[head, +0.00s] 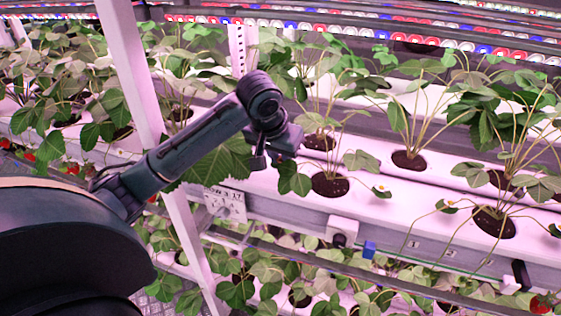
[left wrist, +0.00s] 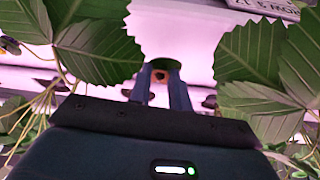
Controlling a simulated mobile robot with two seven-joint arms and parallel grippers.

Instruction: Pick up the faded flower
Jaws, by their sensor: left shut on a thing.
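The faded flower (left wrist: 160,75) shows in the left wrist view as a small brownish-orange thing with a dark centre and a green edge. It sits between the two fingertips of my left gripper (left wrist: 161,84), which is shut on it. In the head view my left gripper (head: 266,160) points down in front of the white planting channel, among strawberry leaves. The flower cannot be made out there. My right gripper is in neither view.
Large leaves (left wrist: 97,47) flank the gripper on both sides. Planting holes (head: 330,185) with strawberry plants line the white channel (head: 385,222). A lower row of plants (head: 240,285) hangs below.

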